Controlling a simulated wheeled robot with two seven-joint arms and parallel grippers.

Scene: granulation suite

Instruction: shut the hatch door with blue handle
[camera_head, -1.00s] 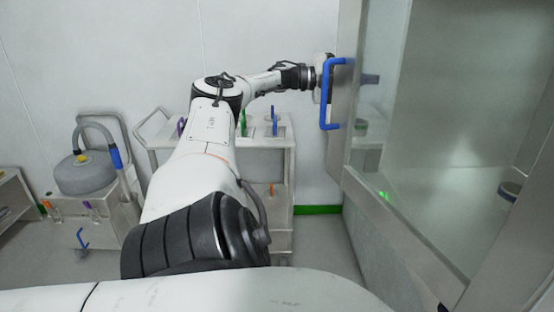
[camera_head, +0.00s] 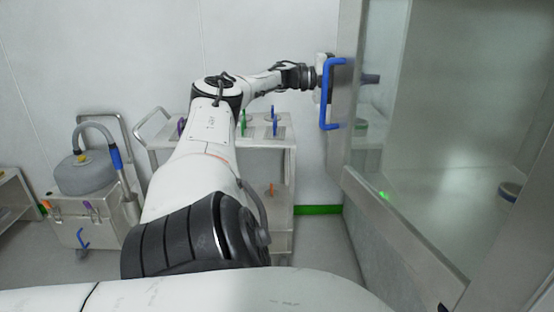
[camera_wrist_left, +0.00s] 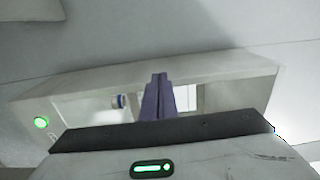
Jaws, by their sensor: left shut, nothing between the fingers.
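The hatch door is a glass panel in a pale steel frame (camera_head: 342,135), standing open at the right in the head view. Its blue handle (camera_head: 326,95) is an upright bar on the door's left edge. My left gripper (camera_head: 325,78) is at the upper part of this edge, partly hidden by the handle and frame; I cannot tell whether it touches the door. In the left wrist view the fingers (camera_wrist_left: 158,98) are together and empty, in front of a pale frame with an opening (camera_wrist_left: 190,98). My right gripper is in neither view.
A cart (camera_head: 215,145) with coloured-handled items stands behind my left arm. A grey canister with a hose (camera_head: 85,175) sits on a unit at the left. The hatch interior (camera_head: 470,110) lies at the right. Some floor shows below the door.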

